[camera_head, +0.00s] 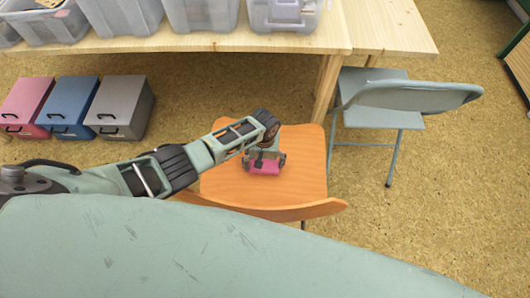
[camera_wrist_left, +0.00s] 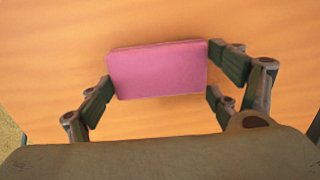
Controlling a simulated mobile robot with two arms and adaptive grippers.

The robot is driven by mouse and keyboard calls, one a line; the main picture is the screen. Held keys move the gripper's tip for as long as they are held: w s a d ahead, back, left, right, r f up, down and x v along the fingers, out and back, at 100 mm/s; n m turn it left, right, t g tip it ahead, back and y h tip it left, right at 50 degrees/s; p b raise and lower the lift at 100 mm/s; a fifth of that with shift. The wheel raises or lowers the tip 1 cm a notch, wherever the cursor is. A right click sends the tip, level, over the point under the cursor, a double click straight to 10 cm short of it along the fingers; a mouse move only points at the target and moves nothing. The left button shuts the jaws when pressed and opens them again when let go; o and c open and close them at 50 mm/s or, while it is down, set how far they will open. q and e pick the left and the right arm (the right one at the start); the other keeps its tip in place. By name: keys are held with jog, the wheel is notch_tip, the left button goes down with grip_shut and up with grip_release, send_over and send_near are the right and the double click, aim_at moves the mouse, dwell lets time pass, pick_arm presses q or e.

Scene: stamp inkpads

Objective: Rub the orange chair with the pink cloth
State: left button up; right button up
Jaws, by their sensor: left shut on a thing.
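The orange chair (camera_head: 300,158) stands in front of the wooden table, with its curved backrest (camera_head: 315,209) toward me. My left gripper (camera_head: 264,161) is over the seat. It is shut on the pink cloth (camera_head: 264,169), a flat folded block. In the left wrist view the cloth (camera_wrist_left: 158,69) sits between the two fingers of the left gripper (camera_wrist_left: 158,75), over the orange seat (camera_wrist_left: 50,60). The cloth is at or very close to the seat; I cannot tell whether it touches. My right gripper is not in view.
A wooden table (camera_head: 200,43) with several grey bins stands behind the chair. A grey-green folding chair (camera_head: 385,100) is to the right. Pink (camera_head: 27,106), blue (camera_head: 70,105) and grey (camera_head: 121,106) boxes stand on the floor at left.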

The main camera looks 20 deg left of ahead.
aim_at(263, 176)
pick_arm(q)
jog(key=shift+s+f, duration=0.1)
jog(key=shift+s, duration=0.35)
jog(key=shift+s+d+r+p, duration=0.15)
jog(key=shift+s+p, duration=0.3)
jog(key=shift+p, duration=0.15)
jog(key=shift+s+d+r+p, duration=0.1)
jog(key=shift+s+p, duration=0.35)
jog(key=shift+p, duration=0.15)
jog(key=shift+s+d+p, duration=0.2)
jog(key=shift+s+p, duration=0.45)
jog(key=shift+s, duration=0.05)
jog(key=shift+f, duration=0.1)
jog(key=shift+w, duration=0.1)
notch_tip(263, 176, up, 6)
jog(key=p, duration=0.6)
notch_tip(263, 176, up, 3)
jog(key=p, duration=0.3)
